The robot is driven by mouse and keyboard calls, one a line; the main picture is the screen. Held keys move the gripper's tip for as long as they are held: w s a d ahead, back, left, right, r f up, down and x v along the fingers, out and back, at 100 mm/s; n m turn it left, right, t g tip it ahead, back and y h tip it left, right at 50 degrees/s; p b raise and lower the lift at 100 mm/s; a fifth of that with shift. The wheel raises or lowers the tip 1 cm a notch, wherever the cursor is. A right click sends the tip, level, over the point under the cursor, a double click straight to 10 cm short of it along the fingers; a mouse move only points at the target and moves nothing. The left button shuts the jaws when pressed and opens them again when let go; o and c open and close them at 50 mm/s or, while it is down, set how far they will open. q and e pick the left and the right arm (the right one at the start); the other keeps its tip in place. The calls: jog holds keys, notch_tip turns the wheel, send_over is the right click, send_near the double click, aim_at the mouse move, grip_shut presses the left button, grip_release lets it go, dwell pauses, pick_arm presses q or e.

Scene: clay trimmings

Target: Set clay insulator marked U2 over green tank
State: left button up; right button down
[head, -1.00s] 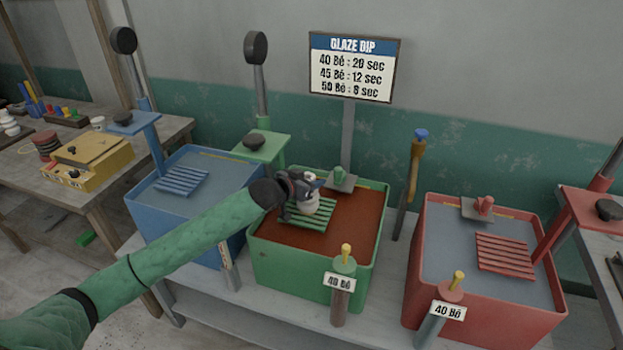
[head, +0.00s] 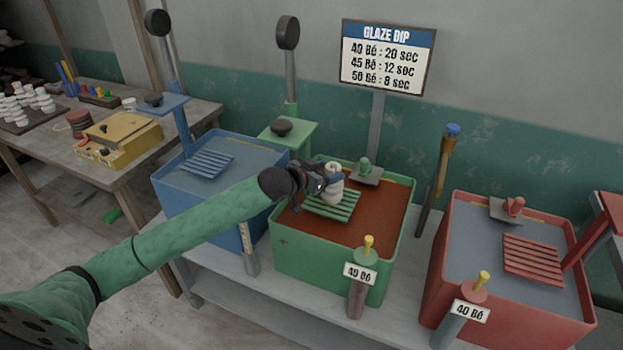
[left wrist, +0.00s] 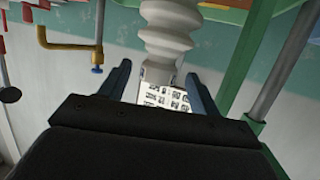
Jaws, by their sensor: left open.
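A white ribbed clay insulator (head: 334,186) stands upright on the green slatted rack (head: 332,206) over the green tank (head: 281,259), which holds brown-red glaze. My left gripper (head: 324,182) is open just to the left of the insulator. In the left wrist view, the insulator (left wrist: 165,35) lies just beyond the blue fingertips (left wrist: 156,82), and the fingers stand apart without closing on it. The U2 mark cannot be read. My right gripper is not in view.
A blue tank (head: 172,200) stands left and a red tank (head: 436,290) right on the same bench. The glaze sign (head: 388,57) stands behind. More white insulators (head: 32,97) stand on the left table, near a yellow box (head: 125,140).

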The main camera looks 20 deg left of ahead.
pick_arm(q)
jog(key=b+v, duration=0.1)
jog(key=v, duration=0.6)
jog(key=shift+s+r+b, duration=0.15)
jog(key=shift+s+b, duration=0.05)
jog(key=shift+b, duration=0.2)
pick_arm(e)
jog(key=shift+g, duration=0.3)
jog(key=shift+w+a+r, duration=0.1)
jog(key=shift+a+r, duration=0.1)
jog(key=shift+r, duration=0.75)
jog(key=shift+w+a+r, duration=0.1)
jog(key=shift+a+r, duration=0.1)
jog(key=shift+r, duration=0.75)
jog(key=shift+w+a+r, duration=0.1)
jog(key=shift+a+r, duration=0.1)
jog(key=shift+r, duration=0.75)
